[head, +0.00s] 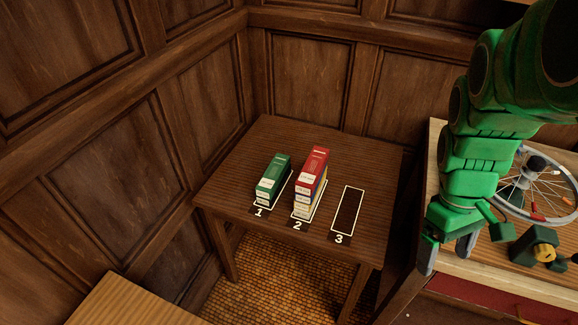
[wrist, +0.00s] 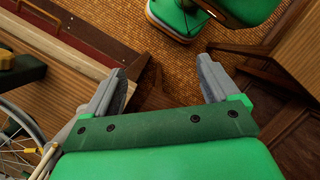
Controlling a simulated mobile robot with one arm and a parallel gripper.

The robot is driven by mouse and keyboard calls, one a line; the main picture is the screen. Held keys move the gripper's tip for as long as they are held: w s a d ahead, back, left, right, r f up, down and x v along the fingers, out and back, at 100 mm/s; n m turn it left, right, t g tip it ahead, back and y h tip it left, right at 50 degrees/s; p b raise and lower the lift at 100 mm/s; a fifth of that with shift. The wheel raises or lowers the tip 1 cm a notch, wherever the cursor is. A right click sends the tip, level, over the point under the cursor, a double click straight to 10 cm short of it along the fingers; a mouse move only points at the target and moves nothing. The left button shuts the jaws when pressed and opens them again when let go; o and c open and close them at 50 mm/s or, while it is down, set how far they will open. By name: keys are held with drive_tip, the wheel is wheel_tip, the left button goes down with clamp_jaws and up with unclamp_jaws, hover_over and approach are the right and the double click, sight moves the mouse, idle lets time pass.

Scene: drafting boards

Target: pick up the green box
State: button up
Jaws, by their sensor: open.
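The green box (head: 271,175) sits on top of a short stack in the outlined slot marked 1 on the dark wooden table (head: 250,140). A pale box edge shows beneath it. My gripper (head: 451,252) is to the right of the table, over the gap beside the bench, well apart from the green box. In the wrist view my gripper (wrist: 165,88) has its two grey fingers spread with nothing between them. The green box is not in the wrist view.
A taller stack with a red box (head: 313,165) on top stands in slot 2. Slot 3 (head: 347,209) is empty. A bench (head: 490,262) with a spoked wheel (head: 548,185) is at right. Panelled walls close in behind and left of the table.

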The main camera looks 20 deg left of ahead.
drive_tip(key=w+a+f+n+t+h, duration=0.1)
drive_tip(key=w+a+n, duration=0.2)
drive_tip(key=w, duration=0.4)
drive_tip(key=w+a+f+n+t, duration=0.1)
drive_tip(key=w+a+n, duration=0.25)
drive_tip(key=w, duration=0.35)
drive_tip(key=n+t+y, duration=0.3)
drive_tip(key=n+t, duration=0.2)
drive_tip(key=n, duration=1.6)
hover_over(274, 172)
drive_tip(key=s, duration=0.2)
wheel_tip(274, 172, down, 18)
drive_tip(key=shift+s+r, duration=0.1)
drive_tip(key=shift+r, duration=0.05)
drive_tip(key=shift+a+f, duration=0.25)
drive_tip(key=shift+f, duration=0.1)
drive_tip(key=shift+d+x, duration=0.15)
drive_tip(key=shift+x, duration=1.35)
drive_tip(key=shift+d+x, duration=0.1)
drive_tip(key=shift+x, duration=1.4)
drive_tip(key=shift+w+f+t, duration=0.2)
drive_tip(key=shift+f+t, duration=0.1)
drive_tip(key=shift+f, duration=0.4)
drive_tip(key=c, duration=1.2)
